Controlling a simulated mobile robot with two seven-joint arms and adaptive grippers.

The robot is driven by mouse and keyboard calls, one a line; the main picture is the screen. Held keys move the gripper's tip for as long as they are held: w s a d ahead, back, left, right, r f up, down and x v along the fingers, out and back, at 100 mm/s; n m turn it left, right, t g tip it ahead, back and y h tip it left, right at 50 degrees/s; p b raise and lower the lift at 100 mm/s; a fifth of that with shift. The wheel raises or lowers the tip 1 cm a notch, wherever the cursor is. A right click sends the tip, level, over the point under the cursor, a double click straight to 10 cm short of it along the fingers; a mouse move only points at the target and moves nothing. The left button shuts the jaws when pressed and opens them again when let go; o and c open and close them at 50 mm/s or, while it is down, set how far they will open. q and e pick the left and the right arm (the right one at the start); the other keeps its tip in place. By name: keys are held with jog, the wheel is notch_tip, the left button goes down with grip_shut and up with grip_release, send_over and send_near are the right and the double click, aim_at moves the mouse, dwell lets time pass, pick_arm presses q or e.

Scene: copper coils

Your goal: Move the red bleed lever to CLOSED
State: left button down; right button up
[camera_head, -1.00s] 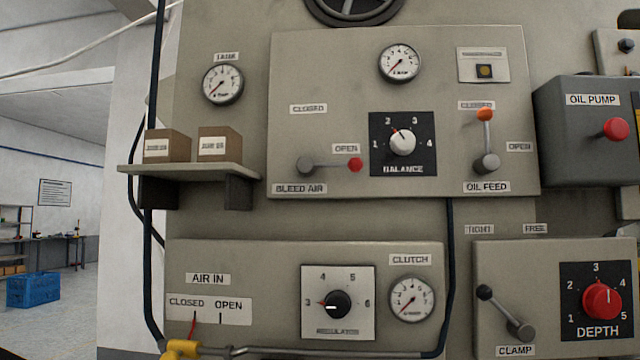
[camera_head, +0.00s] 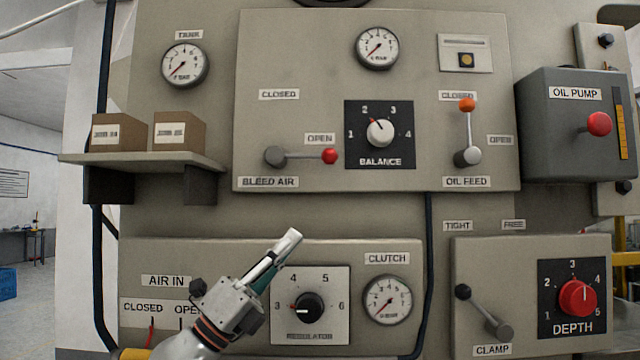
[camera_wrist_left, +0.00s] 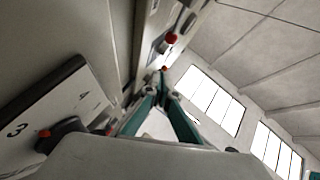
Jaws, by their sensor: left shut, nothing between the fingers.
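The bleed air lever (camera_head: 304,155) has a red knob (camera_head: 329,156) and a grey hub at its left end. It lies level, pointing right, under the OPEN label (camera_head: 320,139). The CLOSED label (camera_head: 279,94) is above the hub. My left gripper (camera_head: 291,238) is shut and empty, below the lever and in front of the lower panel, pointing up and right. In the left wrist view its fingers (camera_wrist_left: 163,72) come together, with a red knob (camera_wrist_left: 171,39) beyond them; I cannot tell for certain which knob it is. My right gripper is not in view.
The regulator dial (camera_head: 308,306) is just right of my left gripper. The balance knob (camera_head: 380,133) and the orange-tipped oil feed lever (camera_head: 467,130) are right of the bleed lever. A shelf (camera_head: 140,162) with two boxes juts out at left.

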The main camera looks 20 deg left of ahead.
aim_at(302, 157)
pick_arm(q)
jog(key=shift+s+d+r+m+g+h, duration=0.15)
jog(key=shift+r+m+g+h, duration=0.35)
jog(key=shift+r+m, duration=0.35)
jog(key=a+r+p+x, duration=0.1)
jog(key=p+x, duration=0.3)
jog(key=x, duration=0.8)
jog(key=shift+w+a+r, duration=0.3)
jog(key=shift+a+r, duration=0.2)
jog(key=shift+r, duration=0.1)
jog(key=shift+a, duration=0.1)
